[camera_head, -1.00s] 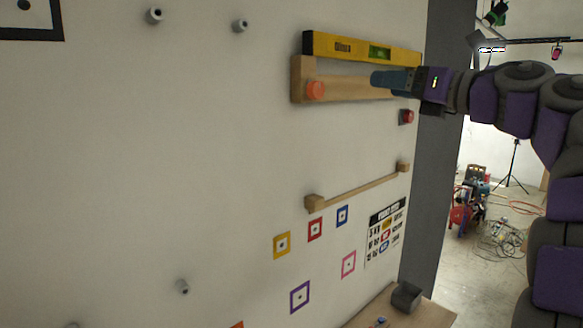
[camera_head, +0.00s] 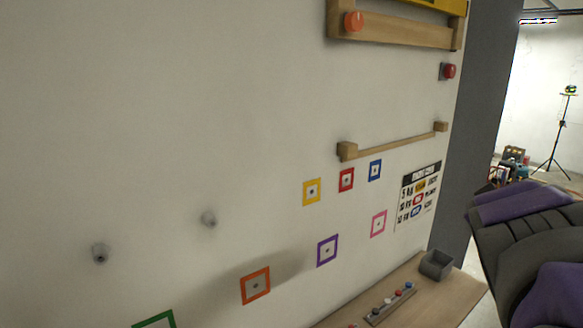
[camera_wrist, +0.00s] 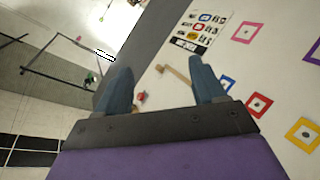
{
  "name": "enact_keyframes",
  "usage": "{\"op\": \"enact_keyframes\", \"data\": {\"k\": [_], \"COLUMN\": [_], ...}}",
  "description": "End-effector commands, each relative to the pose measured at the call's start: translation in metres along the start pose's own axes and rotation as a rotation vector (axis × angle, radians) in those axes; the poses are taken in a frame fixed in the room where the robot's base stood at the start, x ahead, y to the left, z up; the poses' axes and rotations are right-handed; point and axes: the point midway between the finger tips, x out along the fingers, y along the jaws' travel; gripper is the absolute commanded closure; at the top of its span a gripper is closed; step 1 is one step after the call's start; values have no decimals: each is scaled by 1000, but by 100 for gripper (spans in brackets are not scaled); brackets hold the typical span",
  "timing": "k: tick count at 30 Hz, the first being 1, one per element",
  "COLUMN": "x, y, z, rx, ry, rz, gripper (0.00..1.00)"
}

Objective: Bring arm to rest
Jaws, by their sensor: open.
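My gripper (camera_wrist: 160,88) shows in the wrist view with its two blue-grey fingers spread apart and nothing between them. It is out of frame in the head view, where only purple and dark grey links of my arm show at the lower right. In the wrist view the fingers stand in front of the white wall, with a wooden bar (camera_wrist: 176,75) and a small red button (camera_wrist: 141,97) seen beyond the gap between them. The gripper appears apart from the wall.
In the head view a wooden shelf (camera_head: 395,28), red button (camera_head: 448,71) and wooden rail (camera_head: 395,143) project from the wall. A wooden table (camera_head: 437,298) holds a grey bin (camera_head: 436,264) and a strip with several knobs (camera_head: 391,303). Open room lies beyond the wall's right edge.

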Motion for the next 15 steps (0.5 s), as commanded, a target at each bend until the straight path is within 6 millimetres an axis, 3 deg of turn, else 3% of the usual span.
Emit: {"op": "enact_keyframes", "data": {"k": [1, 3, 8, 15], "x": [-3, -10, -40, -117], "y": [-30, -69, -154, -265], "z": [20, 50, 114, 207], "rx": [32, 76, 151, 185], "ry": [-51, -139, -339, -664], "rz": [-61, -149, -339, -599], "gripper": [31, 31, 31, 31]}}
